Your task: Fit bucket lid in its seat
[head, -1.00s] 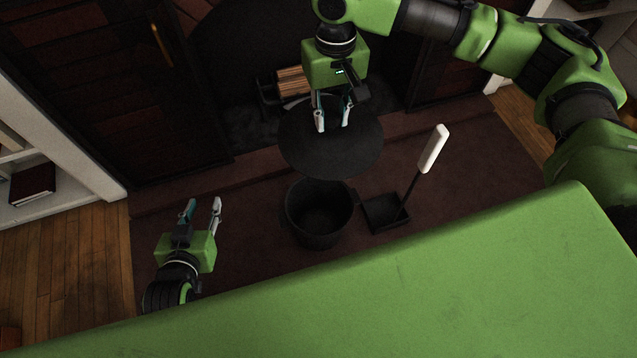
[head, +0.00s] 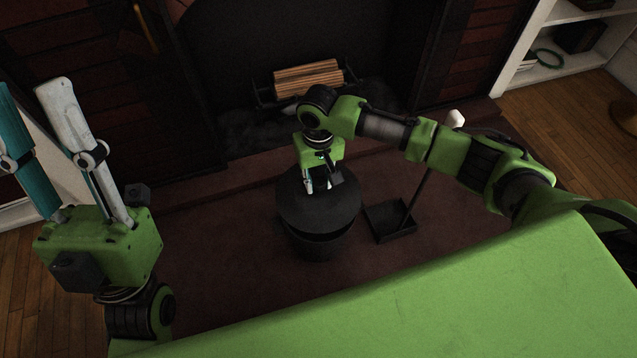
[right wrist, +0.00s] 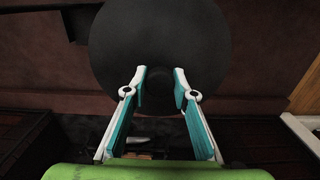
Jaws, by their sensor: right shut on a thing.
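The dark round lid (head: 325,213) is held flat-side up over the black bucket (head: 318,248) in the head view. It covers most of the bucket's mouth; a dark gap shows between lid and rim at the near side. My right gripper (head: 319,188) is shut on the lid from above, near its far part. My left gripper (head: 28,90) is open and empty, raised at the far left, away from the bucket.
A black dustpan (head: 392,220) with a long handle stands just right of the bucket. A log rack (head: 306,80) sits in the fireplace behind. White shelves (head: 560,65) stand at the right. The rug (head: 215,260) left of the bucket is clear.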

